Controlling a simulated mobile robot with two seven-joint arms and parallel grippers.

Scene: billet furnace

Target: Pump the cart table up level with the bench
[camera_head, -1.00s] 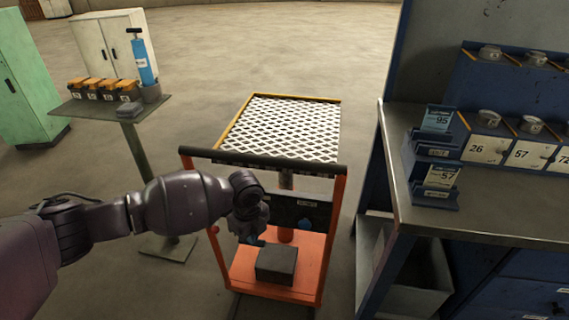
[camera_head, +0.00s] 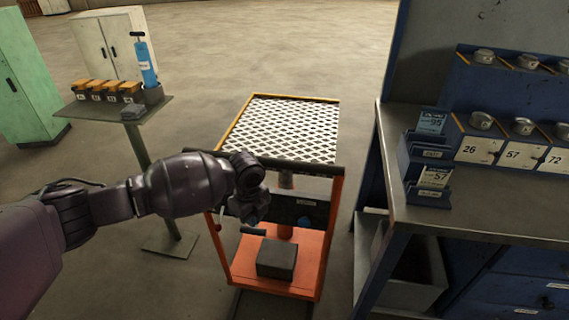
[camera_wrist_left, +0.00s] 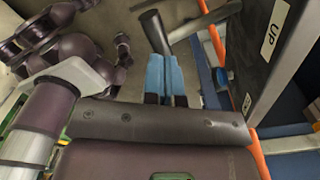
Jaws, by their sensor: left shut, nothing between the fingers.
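The cart (camera_head: 325,235) has an orange frame, a black push bar and a raised table (camera_head: 285,128) with a white mesh top and yellow edging. The bench (camera_head: 490,210) stands to its right; I cannot tell the exact height difference. My left gripper (camera_head: 256,217) is over the front of the cart, below the push bar, and partly hides the panel. In the left wrist view its blue fingers (camera_wrist_left: 166,80) are shut and empty. A black lever handle (camera_head: 253,231) lies just below the gripper; a dark lever (camera_wrist_left: 155,32) shows beyond the fingertips. My right gripper is out of view.
A dark block (camera_head: 276,258) sits on the cart's orange base. A small side table (camera_head: 150,112) with yellow-topped boxes and a blue pump bottle (camera_head: 145,65) stands left. Numbered boxes and card holders (camera_head: 428,175) occupy the bench. Floor behind the cart is clear.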

